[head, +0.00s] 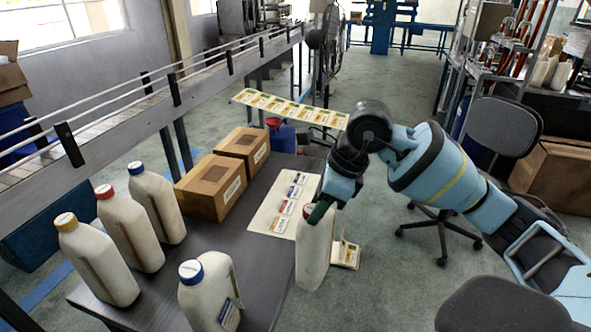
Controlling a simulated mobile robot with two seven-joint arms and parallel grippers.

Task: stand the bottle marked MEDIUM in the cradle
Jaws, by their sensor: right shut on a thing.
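Other white bottles stand at the left: a yellow-capped one (98,262), a red-capped one (130,232), a blue-capped one (158,205) and a front blue-capped one (210,298). My left gripper is out of view.
Two cardboard boxes (210,186) stand at the back of the dark table (185,255). A cream board (268,212) with several small labelled cards lies behind the held bottle. A conveyor (150,105) runs behind; office chairs stand at the right.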

